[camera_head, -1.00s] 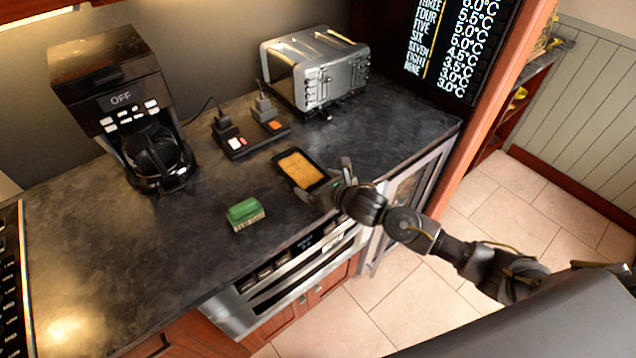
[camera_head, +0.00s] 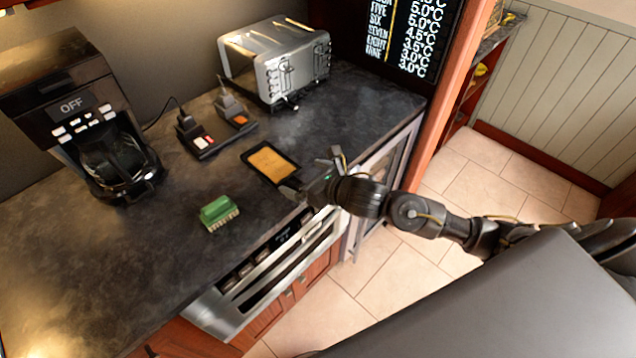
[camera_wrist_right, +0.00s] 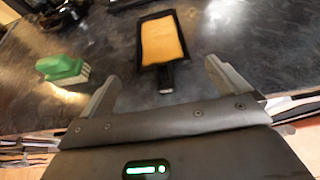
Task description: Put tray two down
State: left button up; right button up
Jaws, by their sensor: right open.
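A small black tray (camera_head: 270,162) with a flat orange-brown filling lies on the dark countertop, near its front edge. In the right wrist view the tray (camera_wrist_right: 163,42) is ahead of the fingers, its short black handle pointing toward my gripper. My right gripper (camera_head: 314,172) is open and empty at the counter's front edge, just beside the tray and apart from it. I cannot read a number on the tray. My left gripper is not in view.
A green block-like item (camera_head: 218,212) sits on the counter left of the tray. Behind are a black two-part device (camera_head: 215,130), a steel toaster (camera_head: 280,62) and a coffee maker (camera_head: 95,125). A drawer front (camera_head: 255,280) is below the counter. Counter is clear at front left.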

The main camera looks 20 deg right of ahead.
jog(key=v, duration=0.5)
jog(key=shift+b, duration=0.4)
